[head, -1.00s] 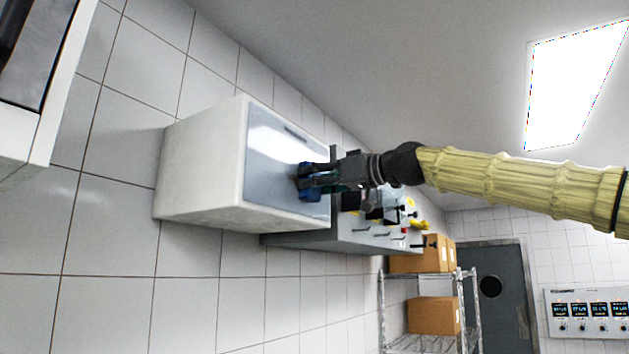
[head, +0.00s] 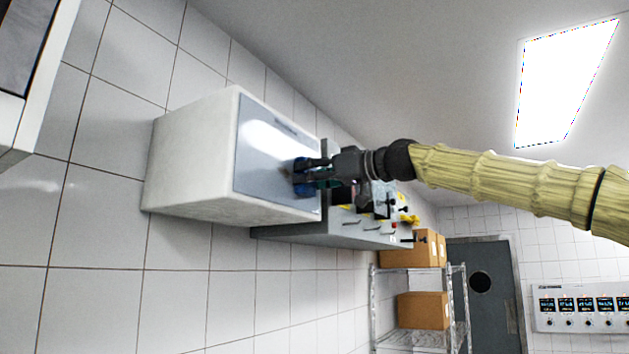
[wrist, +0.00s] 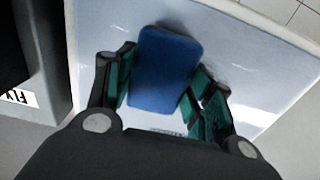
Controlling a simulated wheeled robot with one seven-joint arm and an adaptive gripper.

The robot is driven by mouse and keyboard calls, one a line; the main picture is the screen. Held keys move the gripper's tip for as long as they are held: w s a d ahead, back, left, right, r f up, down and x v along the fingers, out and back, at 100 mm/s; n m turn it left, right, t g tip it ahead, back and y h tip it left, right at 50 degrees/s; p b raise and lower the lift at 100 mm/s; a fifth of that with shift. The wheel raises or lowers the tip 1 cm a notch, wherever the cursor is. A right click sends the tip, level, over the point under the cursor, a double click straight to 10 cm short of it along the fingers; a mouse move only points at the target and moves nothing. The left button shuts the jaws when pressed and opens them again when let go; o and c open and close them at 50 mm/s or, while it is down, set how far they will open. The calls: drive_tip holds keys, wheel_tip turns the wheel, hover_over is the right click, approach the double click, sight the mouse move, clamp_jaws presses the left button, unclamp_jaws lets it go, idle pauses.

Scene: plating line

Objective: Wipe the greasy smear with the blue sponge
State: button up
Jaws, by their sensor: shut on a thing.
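The blue sponge (wrist: 166,70) is between the two fingers of my gripper (wrist: 160,88) in the wrist view, and my gripper is shut on it. The sponge appears to be against the panel, but contact cannot be told for sure. A faint greyish smudge (wrist: 216,74) shows right of the sponge in the wrist view; I cannot tell whether it is the greasy smear. The sponge and fingers hide part of the panel.
A grey unit (head: 290,235) with small handles and yellow items stands beyond the white one. Cardboard boxes (head: 424,310) sit on a wire rack (head: 374,300) farther off, near a dark door (head: 495,300).

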sight(276, 168)
drive_tip(key=shift+s+a+b, duration=0.35)
drive_tip(key=shift+s+a, duration=0.35)
drive_tip(key=shift+s, duration=0.25)
drive_tip(key=shift+s+a, duration=0.1)
drive_tip(key=shift+s+a+b, duration=0.5)
drive_tip(key=shift+s+a, duration=0.1)
drive_tip(key=shift+s, duration=0.35)
drive_tip(key=shift+s+a+b, duration=0.45)
drive_tip(key=shift+s+a, duration=0.15)
drive_tip(key=shift+s, duration=0.3)
drive_tip(key=shift+s+a+b, duration=0.5)
drive_tip(key=shift+s+a, duration=0.1)
drive_tip(key=shift+s, duration=0.35)
drive_tip(key=shift+s+d, duration=0.1)
drive_tip(key=shift+d, duration=0.05)
drive_tip(key=shift+b+v, duration=0.75)
drive_tip(key=shift+v, duration=2.05)
drive_tip(key=v, duration=0.3)
drive_tip(key=shift+b, duration=0.35)
